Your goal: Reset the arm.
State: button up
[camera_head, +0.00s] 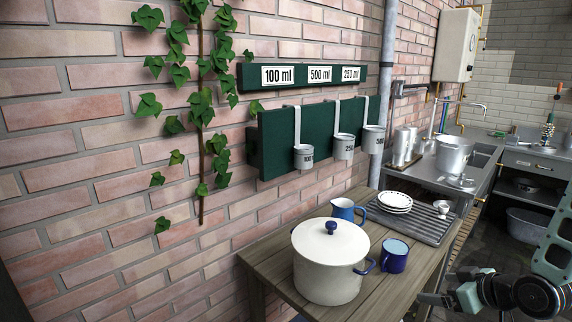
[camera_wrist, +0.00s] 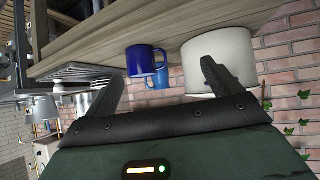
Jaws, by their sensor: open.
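My gripper (camera_head: 432,298) is at the lower right of the head view, beside the right edge of the wooden table (camera_head: 268,262). In the wrist view the two dark fingers of my gripper (camera_wrist: 160,78) are spread apart with nothing held between them. The wrist view is rolled over, so the table (camera_wrist: 150,27) shows along its top. A blue mug (camera_wrist: 141,60) and the cream pot (camera_wrist: 222,57) show beyond the fingers, apart from them.
The lidded pot (camera_head: 328,268), blue mug (camera_head: 395,255) and blue pitcher (camera_head: 345,209) stand on the table. Stacked plates (camera_head: 394,201) sit on a drainer (camera_head: 425,222). Three labelled cups hang from a green board (camera_head: 275,148). A sink counter (camera_head: 480,175) stands at right.

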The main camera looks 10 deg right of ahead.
jog(key=a+r+n+g+h, duration=0.1)
jog(key=a+r+n+g, duration=0.2)
jog(key=a, duration=0.7)
jog(key=a+r+g, duration=0.3)
jog(key=a+r, duration=0.2)
jog(key=a, duration=0.6)
jog(key=s+a+r+g, duration=0.2)
jog(key=s+a, duration=0.4)
jog(key=s, duration=0.3)
jog(key=s+a+r+n+g, duration=0.1)
jog(key=s+a+r+g, duration=0.1)
jog(key=s+a+r, duration=0.3)
jog(key=s+a, duration=0.1)
jog(key=s, duration=0.3)
jog(key=shift+a+n+h, duration=0.3)
jog(key=shift+h, duration=0.1)
